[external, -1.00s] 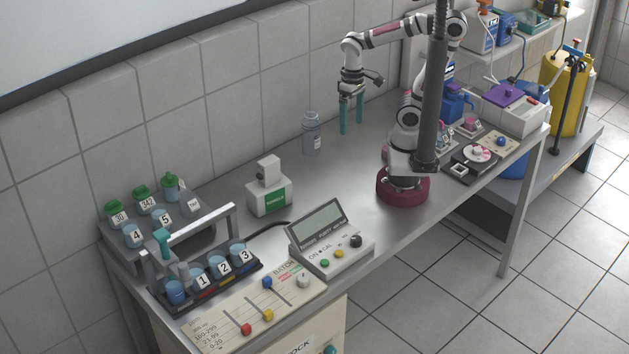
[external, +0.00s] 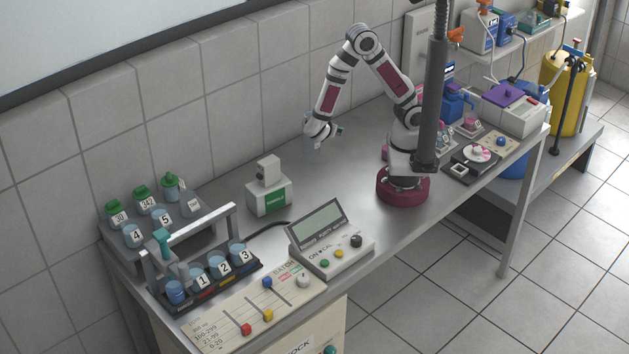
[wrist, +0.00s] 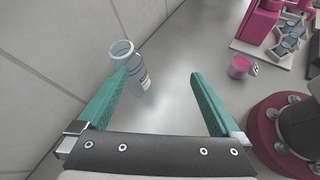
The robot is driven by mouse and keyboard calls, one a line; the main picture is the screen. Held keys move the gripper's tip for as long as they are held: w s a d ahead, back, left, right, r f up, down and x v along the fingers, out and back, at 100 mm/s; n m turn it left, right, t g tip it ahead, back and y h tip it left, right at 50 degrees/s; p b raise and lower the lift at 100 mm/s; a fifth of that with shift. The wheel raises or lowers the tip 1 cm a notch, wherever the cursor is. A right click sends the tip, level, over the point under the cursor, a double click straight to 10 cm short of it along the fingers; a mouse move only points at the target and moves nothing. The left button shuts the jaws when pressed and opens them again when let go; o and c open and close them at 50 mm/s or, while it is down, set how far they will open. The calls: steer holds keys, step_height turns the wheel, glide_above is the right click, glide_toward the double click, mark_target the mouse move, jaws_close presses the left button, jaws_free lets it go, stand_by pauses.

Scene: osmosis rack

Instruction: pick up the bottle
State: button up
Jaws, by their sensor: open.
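The bottle (wrist: 139,77) is a clear, pale blue-grey bottle with a wide round mouth and a printed label, standing on the steel bench by the tiled wall. In the wrist view it is at upper left, at the tip of my gripper's left finger, which covers part of it. It lies toward the left finger rather than midway between the fingers. My gripper (wrist: 158,74) has two teal fingers spread wide with nothing held between them. Contact with the bottle cannot be told.
A white-and-green device (external: 269,196) stands to the left on the bench. A rack of numbered jars (external: 213,278) and a display box (external: 332,252) stand nearer the front. A pink cup (wrist: 240,67) is on the right in the wrist view. The bench between the fingers is bare.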

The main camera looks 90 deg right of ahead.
steer(key=w+f+n+t+h, duration=0.1)
steer(key=w+f+n+t, duration=0.2)
steer(key=w+n, duration=0.15)
steer(key=shift+n, duration=0.35)
steer(key=x, duration=1.5)
steer(key=shift+s, duration=0.3)
steer(key=shift+r, duration=0.1)
steer(key=c, duration=1.2)
